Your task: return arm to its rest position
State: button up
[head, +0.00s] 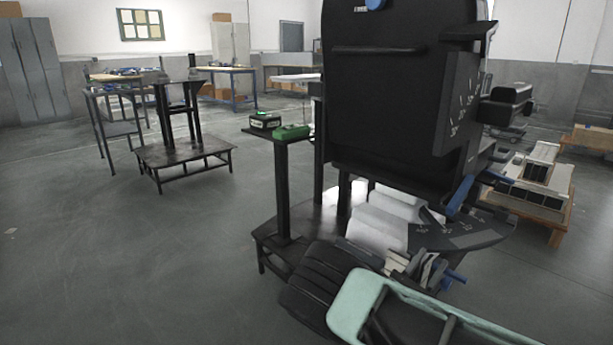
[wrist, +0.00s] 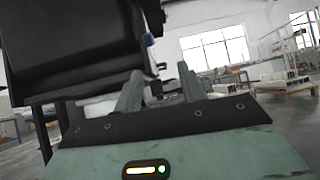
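My gripper (head: 418,268) is low in front of a large black machine (head: 385,95) in the head view, at the end of my pale green arm (head: 360,300). In the wrist view my gripper (wrist: 160,88) shows two grey fingers standing apart, with no clearly held thing between them. The black machine's dark body (wrist: 70,50) fills the upper left of the wrist view, close beyond the fingers. Whether the fingers touch anything there I cannot tell.
White rolls (head: 385,220) lie under the machine, near my gripper. A post with a small shelf carries a green object (head: 291,132) and a black box (head: 265,121). A pallet with grey units (head: 535,175) stands at right. The floor at left is open.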

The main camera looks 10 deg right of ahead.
jog(key=s+a+r+m+g+y, duration=0.1)
jog(key=s+a+m+g+y, duration=0.1)
jog(key=s+m+g+y, duration=0.8)
jog(key=s+a+r+m+g+y, duration=0.25)
jog(key=s+a+r+y, duration=0.35)
jog(key=s+a, duration=0.35)
jog(key=s+a+r+m+g+y, duration=0.2)
jog(key=s+a+r+m+y, duration=0.2)
jog(key=s+a+r+y, duration=0.5)
notch_tip(320, 180, up, 20)
jog(key=s+h+p, duration=0.2)
jog(key=h+p, duration=0.1)
jog(key=p, duration=2)
jog(key=shift+s+d+r+p, duration=0.25)
jog(key=shift+s+p, duration=0.05)
jog(key=shift+p, duration=0.05)
